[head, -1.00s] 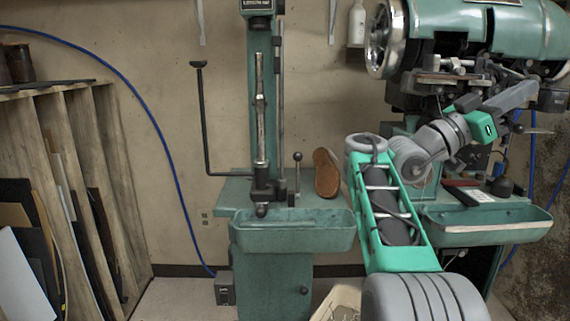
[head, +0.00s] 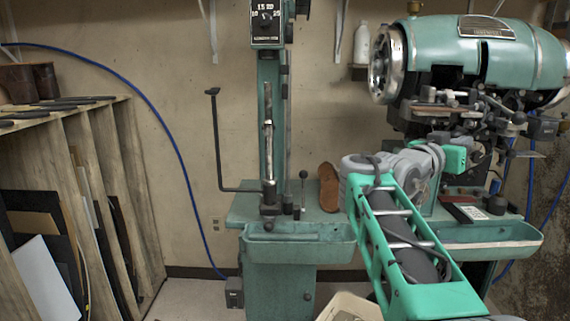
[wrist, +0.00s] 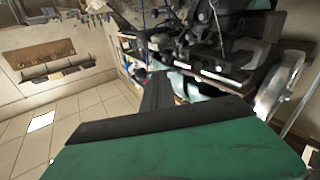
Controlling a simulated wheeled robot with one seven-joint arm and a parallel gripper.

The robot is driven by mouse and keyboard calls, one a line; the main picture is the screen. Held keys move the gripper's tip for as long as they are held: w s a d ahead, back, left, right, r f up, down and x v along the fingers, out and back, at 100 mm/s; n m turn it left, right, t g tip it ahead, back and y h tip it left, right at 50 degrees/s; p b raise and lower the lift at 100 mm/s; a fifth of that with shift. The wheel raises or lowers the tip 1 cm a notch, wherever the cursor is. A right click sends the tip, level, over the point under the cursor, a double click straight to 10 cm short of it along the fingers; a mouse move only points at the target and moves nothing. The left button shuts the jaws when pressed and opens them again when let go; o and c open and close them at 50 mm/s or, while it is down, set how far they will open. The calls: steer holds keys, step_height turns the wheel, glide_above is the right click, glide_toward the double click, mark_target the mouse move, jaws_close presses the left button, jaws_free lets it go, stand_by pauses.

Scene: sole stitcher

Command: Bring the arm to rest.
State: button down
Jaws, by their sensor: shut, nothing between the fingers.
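My arm shows in the head view, with its green lattice link rising from the bottom right to grey joints in front of the green stitching machine (head: 490,50). My gripper (wrist: 157,90) appears in the wrist view as dark fingers, shut and empty, beyond a broad green housing and a black bar. In the head view its fingertips are hard to pick out against the machine's dark parts. No object is in its grasp.
A green column machine (head: 268,130) with a trough (head: 300,243) stands left of my arm. A brown sole (head: 328,187) leans on its table. A wooden rack (head: 85,165) with dark sheets is at the far left. Open floor (wrist: 95,115) shows in the wrist view.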

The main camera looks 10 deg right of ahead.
steer(key=a+f+n+t+y+p, duration=0.1)
steer(key=a+f+n+y+p, duration=0.4)
steer(key=a, duration=0.6)
steer(key=a+f+n+t+y+p, duration=0.1)
steer(key=a+f+n+y+p, duration=0.3)
steer(key=a+y+p, duration=0.5)
steer(key=s+a+f+n+g+y+p, duration=0.1)
steer(key=s+a+f, duration=0.3)
steer(key=s+a, duration=0.4)
steer(key=s+a+f+n+g+y+p, duration=0.2)
steer(key=s+a+f+g+p, duration=0.2)
steer(key=s+a, duration=0.3)
steer(key=shift+s+a+f+n+g+y, duration=0.35)
steer(key=shift+a+f, duration=0.3)
steer(key=shift+a, duration=0.35)
